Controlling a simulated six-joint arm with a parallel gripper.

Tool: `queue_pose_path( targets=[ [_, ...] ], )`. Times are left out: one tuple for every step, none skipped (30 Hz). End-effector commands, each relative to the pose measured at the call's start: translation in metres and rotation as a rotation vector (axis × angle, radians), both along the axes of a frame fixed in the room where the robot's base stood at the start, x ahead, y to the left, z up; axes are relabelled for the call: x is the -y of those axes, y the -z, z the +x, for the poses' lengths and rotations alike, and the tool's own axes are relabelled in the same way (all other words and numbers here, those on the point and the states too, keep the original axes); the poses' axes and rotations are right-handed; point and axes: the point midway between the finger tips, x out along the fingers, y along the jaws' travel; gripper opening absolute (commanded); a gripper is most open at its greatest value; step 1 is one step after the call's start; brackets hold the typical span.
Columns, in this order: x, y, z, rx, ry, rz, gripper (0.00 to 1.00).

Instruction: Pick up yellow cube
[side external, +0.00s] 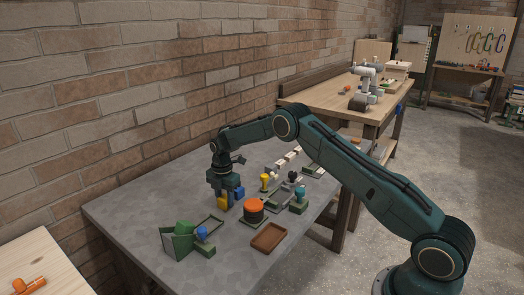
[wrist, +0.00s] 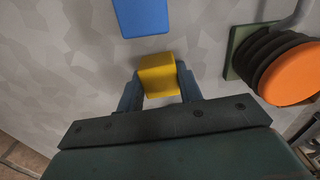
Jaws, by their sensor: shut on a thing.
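The yellow cube (wrist: 158,75) is between the two blue-grey fingers of my gripper (wrist: 160,92) in the wrist view. In the side view the yellow cube (side external: 223,202) shows at the lower end of my gripper (side external: 226,194), over the grey table. My gripper points down and is shut on the cube. I cannot tell whether the cube touches the table. A blue block (wrist: 141,17) lies just beyond the cube in the wrist view; it also shows beside the gripper in the side view (side external: 239,192).
An orange-topped dark round object (wrist: 290,72) stands to the right. Several coloured knob-like pieces stand nearby. A brick wall runs behind. Bare table lies at the left.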

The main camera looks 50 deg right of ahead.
Motion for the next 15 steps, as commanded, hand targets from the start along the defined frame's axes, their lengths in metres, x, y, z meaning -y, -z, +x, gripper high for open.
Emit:
queue_pose_path(
  targets=[
    [0.000, 0.000, 0.000, 0.000, 0.000, 0.000, 0.14],
    [0.000, 0.000, 0.000, 0.000, 0.000, 0.000, 0.14],
    [0.000, -0.001, 0.000, 0.000, 0.000, 0.000, 0.14],
    [0.000, -0.001, 0.000, 0.000, 0.000, 0.000, 0.14],
    [0.000, -0.002, 0.000, 0.001, 0.000, 0.000, 0.14],
    [0.000, -0.004, 0.000, 0.001, 0.000, 0.000, 0.14],
    [0.000, -0.005, 0.000, 0.001, 0.000, 0.000, 0.14],
    [0.000, -0.007, 0.001, 0.002, 0.000, 0.000, 0.14],
    [0.000, -0.010, 0.001, 0.002, 0.000, -0.001, 0.14],
    [0.000, -0.012, 0.001, 0.003, 0.000, -0.001, 0.14],
    [0.000, -0.015, 0.001, 0.003, 0.000, -0.001, 0.14],
    [0.000, -0.019, 0.001, 0.003, 0.000, -0.001, 0.14],
    [0.000, -0.023, 0.001, 0.002, 0.000, -0.001, 0.14],
    [0.000, -0.027, 0.001, 0.002, 0.000, -0.001, 0.14],
    [0.000, -0.033, 0.001, 0.004, 0.000, -0.001, 0.14]
  ],
)
